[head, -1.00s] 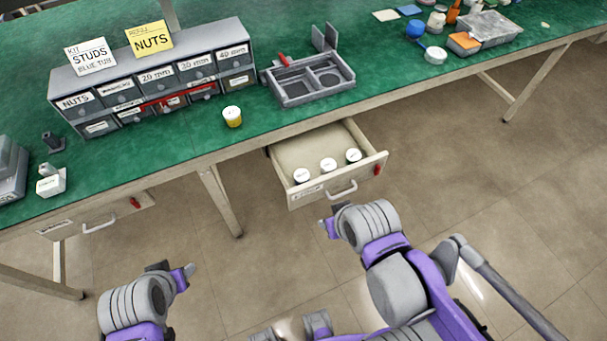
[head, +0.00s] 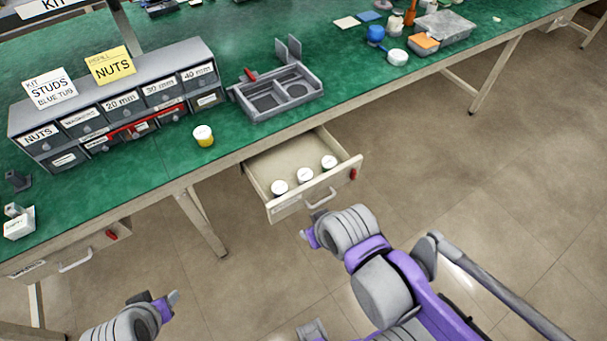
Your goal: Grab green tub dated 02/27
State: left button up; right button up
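Three small tubs with white lids stand in a row in the open drawer (head: 265,170): a left tub (head: 279,188), a middle tub (head: 304,175) and a right tub (head: 329,162). Their side colours and lid dates cannot be made out, so I cannot tell which is green or dated 02/27. My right gripper (head: 306,237) is below and in front of the drawer, apart from it. My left gripper (head: 168,300) is at the lower left, over the floor. Neither gripper visibly touches anything; their finger openings are too small to tell.
A yellow tub with a white lid (head: 204,137) stands on the green bench (head: 150,172) near its front edge. A labelled drawer cabinet (head: 118,105) and a grey tray (head: 280,92) stand behind. The drawer front juts out past the bench. The floor (head: 440,200) at right is clear.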

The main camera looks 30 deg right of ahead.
aim_at(328, 162)
jog(key=z, duration=1.25)
jog(key=i+j, duration=0.15)
jog(key=j, duration=0.2)
jog(key=i+j+u, duration=0.15)
jog(key=j, duration=0.25)
